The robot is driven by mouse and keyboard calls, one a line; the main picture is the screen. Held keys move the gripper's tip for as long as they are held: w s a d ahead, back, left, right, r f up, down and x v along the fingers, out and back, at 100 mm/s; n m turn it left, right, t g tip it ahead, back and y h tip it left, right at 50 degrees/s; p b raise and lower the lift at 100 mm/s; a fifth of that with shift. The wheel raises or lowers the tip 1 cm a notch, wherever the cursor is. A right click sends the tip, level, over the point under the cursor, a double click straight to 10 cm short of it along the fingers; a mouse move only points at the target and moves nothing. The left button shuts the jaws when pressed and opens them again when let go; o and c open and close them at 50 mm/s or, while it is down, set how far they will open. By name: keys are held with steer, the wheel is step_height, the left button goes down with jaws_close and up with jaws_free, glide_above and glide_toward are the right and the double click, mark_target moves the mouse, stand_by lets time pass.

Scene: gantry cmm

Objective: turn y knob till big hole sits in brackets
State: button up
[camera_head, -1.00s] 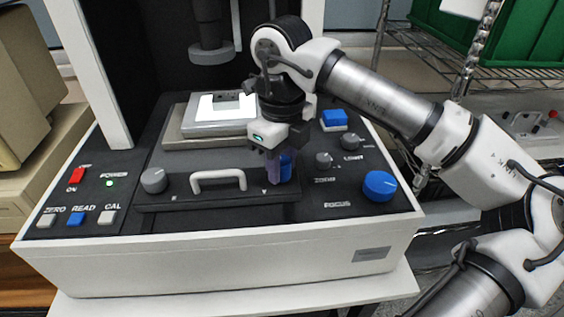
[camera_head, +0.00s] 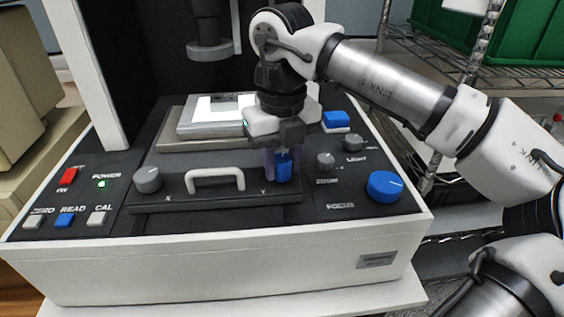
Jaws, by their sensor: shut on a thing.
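The blue Y knob (camera_head: 284,168) stands at the right end of the black front bar, behind the label Y. My gripper (camera_head: 277,165) points down over it and is shut on it, with purple-tinted fingers at its sides. The stage (camera_head: 182,141) behind carries a plate with a bright white screen-like face (camera_head: 222,104), partly hidden by my gripper and wrist. The big hole and the brackets cannot be made out from here.
A grey X knob (camera_head: 148,180) and a white handle (camera_head: 214,179) are left of my gripper. Grey zoom (camera_head: 326,161) and light (camera_head: 354,143) knobs and a large blue focus knob (camera_head: 384,186) are to the right. The optical column (camera_head: 209,45) hangs above the stage.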

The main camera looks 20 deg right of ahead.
mark_target(281, 158)
stand_by(0.3)
steer(key=o, duration=1)
steer(key=shift+c, duration=0.2)
steer(key=shift+r, duration=0.1)
step_height(281, 158, up, 14)
steer(key=p, duration=1)
steer(key=shift+f, duration=0.2)
